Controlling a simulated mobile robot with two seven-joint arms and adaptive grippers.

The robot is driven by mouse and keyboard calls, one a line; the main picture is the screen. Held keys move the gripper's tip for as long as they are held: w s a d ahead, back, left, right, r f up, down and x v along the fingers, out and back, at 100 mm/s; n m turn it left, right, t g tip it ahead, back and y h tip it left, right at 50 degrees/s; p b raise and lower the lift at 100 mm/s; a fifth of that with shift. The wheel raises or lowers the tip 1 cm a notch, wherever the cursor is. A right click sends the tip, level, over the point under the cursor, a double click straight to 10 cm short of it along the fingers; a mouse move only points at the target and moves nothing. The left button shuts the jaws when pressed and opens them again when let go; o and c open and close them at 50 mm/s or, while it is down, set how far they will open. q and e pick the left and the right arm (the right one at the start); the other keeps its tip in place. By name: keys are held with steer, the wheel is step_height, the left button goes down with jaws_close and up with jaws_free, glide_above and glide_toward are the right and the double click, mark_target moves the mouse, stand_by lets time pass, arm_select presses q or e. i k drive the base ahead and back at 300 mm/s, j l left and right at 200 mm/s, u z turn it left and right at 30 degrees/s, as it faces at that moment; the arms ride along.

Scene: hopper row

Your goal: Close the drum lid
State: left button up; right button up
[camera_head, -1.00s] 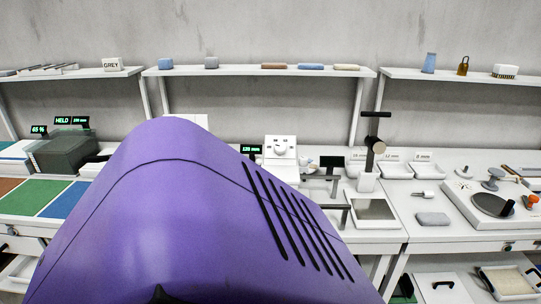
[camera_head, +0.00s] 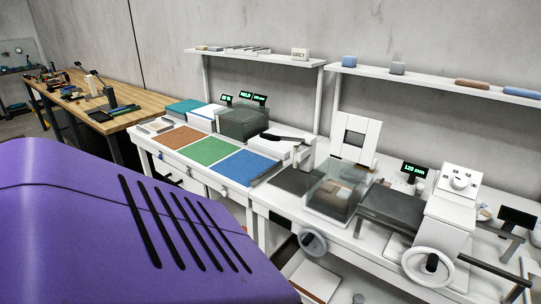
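I cannot pick out a drum or its lid with certainty. A clear-walled box (camera_head: 322,197) with brownish contents stands on the white bench, right of centre. A smoky, dark translucent box (camera_head: 236,124) sits further back on the left part of the bench. I cannot tell whether either has a lid standing open. Neither of my grippers shows in the head view. A large purple shape with dark slots fills the lower left, very close, and hides what lies behind it.
A white machine (camera_head: 447,212) with a handwheel (camera_head: 428,267) stands at the right. Brown, green (camera_head: 208,150) and blue (camera_head: 243,168) mats lie on the bench. A wooden workbench (camera_head: 150,104) stands far left. Shelves (camera_head: 440,86) run along the wall. Open floor shows beyond the purple shape.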

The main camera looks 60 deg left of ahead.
mark_target(363, 156)
steer(key=u, duration=1.45)
